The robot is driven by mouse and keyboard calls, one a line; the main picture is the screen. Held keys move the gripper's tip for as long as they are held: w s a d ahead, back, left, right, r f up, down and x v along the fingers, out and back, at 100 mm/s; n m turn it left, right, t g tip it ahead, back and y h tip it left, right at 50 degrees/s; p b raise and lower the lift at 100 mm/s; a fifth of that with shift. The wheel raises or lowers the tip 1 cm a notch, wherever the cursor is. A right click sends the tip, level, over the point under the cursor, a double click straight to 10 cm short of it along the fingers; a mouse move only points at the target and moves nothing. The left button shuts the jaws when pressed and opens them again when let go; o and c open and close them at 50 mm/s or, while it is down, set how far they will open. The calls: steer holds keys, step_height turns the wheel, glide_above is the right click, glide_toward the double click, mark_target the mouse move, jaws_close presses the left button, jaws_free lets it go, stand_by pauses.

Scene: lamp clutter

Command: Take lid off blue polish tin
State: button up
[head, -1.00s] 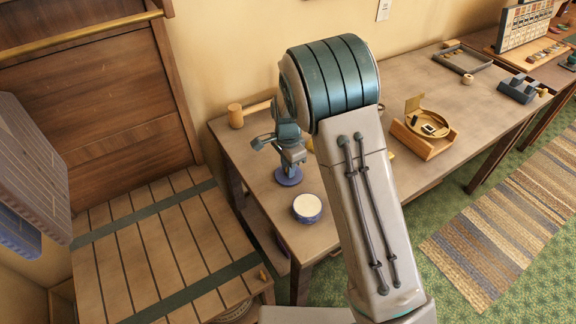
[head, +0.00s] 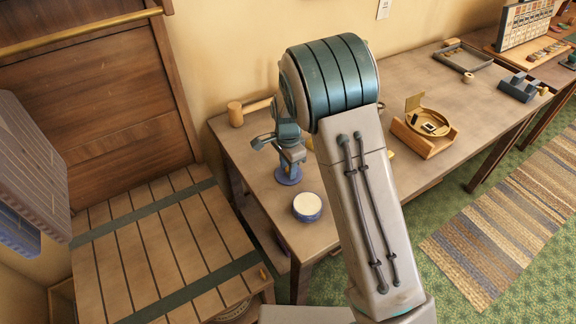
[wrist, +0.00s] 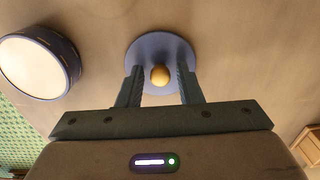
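The blue polish tin (head: 307,208) stands uncovered near the table's front left edge, its pale contents showing. It is also at the upper left of the wrist view (wrist: 38,64). Its round blue lid (head: 287,180), with a golden knob, is apart from the tin and appears to lie flat on the table behind it. In the wrist view the lid (wrist: 160,42) is between and beyond the fingertips. My gripper (wrist: 160,75) is over the lid with its fingers open on either side of the knob, a gap showing on both sides.
A wooden mallet (head: 236,115) lies at the table's back left. Right of my arm, a wooden box (head: 424,138) holds a round brass item. A dark tray (head: 462,60) and a dark block (head: 517,88) are farther right. A slatted wooden chest (head: 165,245) stands left of the table.

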steer(key=shift+r+p, duration=2.2)
steer(key=shift+r, duration=0.85)
steer(key=o, duration=0.6)
steer(key=shift+c, duration=0.2)
